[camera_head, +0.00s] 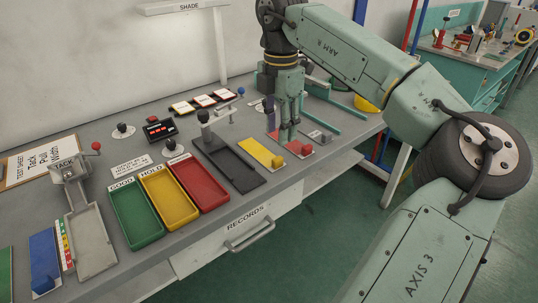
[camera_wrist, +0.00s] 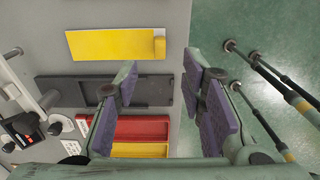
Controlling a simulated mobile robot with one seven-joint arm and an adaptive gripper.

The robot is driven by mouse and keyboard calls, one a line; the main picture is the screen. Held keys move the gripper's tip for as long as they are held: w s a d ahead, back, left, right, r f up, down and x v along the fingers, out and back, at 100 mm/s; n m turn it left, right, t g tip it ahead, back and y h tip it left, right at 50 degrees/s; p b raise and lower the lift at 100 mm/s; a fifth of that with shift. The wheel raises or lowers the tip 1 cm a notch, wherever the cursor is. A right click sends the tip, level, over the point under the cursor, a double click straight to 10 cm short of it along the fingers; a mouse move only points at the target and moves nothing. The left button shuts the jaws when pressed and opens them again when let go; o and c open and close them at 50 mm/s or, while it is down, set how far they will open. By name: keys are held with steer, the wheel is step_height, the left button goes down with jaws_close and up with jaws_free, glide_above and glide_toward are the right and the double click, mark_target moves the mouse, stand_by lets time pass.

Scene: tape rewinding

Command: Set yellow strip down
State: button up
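The yellow strip (camera_head: 261,153) lies flat on the bench, just right of the dark grey channel tray, with a raised yellow block at its front end. It also shows at the top of the wrist view (camera_wrist: 110,45), apart from my fingers. My gripper (camera_head: 283,128) points down over a red strip (camera_head: 303,151), to the right of the yellow strip. In the wrist view my gripper (camera_wrist: 165,92) has its purple-padded fingers spread wide, with nothing between them. The head view does not show clearly whether my fingertips touch the red strip.
The dark tray (camera_head: 217,156), red tray (camera_head: 200,188), yellow tray (camera_head: 166,205) and green tray (camera_head: 136,223) stand left of the yellow strip. A metal fixture with a lever (camera_head: 75,180) stands farther left. The bench's front edge is close to the strips.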

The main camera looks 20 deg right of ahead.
mark_target(277, 158)
steer(key=shift+a+f+p, duration=0.1)
steer(key=shift+f+p, duration=1.05)
steer(key=shift+f, duration=2.75)
jaws_close()
